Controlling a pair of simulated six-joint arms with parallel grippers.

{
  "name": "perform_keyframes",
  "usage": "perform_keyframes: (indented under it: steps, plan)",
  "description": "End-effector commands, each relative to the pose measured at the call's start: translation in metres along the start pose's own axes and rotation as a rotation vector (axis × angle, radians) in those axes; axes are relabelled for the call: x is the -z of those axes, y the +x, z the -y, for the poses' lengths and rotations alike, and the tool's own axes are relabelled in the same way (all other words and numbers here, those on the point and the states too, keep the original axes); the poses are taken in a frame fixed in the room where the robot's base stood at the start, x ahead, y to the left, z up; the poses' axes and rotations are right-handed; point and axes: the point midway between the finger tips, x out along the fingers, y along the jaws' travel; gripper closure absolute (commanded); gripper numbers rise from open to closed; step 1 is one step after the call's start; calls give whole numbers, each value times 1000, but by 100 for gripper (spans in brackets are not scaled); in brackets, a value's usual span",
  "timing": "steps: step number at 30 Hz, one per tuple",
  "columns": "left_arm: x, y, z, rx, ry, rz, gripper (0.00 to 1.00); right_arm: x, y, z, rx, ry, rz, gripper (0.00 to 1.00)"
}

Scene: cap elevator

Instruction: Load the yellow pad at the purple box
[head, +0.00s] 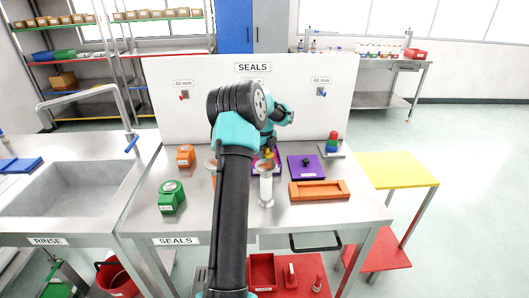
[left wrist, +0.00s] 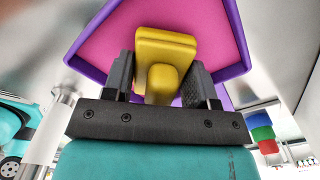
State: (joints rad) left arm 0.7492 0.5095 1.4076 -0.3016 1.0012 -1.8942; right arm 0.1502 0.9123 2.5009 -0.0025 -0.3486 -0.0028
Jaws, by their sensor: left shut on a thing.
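My left gripper (left wrist: 162,75) is shut on the yellow pad (left wrist: 167,50), with one dark finger on each side of it. In the left wrist view the pad is in front of a purple box (left wrist: 238,45) with a pink inside; I cannot tell whether they touch. In the head view the yellow pad (head: 269,154) shows small beyond my arm, and the box is mostly hidden behind the arm and a pale cylinder. A flat purple piece with a black knob (head: 306,170) lies to the right. My right gripper is not in view.
The pale cylinder (head: 266,188) stands in front of the purple box. An orange tray (head: 319,190) lies front right, and a red-green-blue stack (head: 333,142) stands back right. Green (head: 171,197) and orange (head: 185,156) boxes are at left. A white SEALS panel (head: 165,110) closes the back.

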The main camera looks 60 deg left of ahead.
Motion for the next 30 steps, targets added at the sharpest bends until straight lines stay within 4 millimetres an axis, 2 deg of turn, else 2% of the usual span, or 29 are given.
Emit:
perform_keyframes:
  steps: [30]
  plan:
    - [0,8,0,0,0,0,66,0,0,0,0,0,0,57]
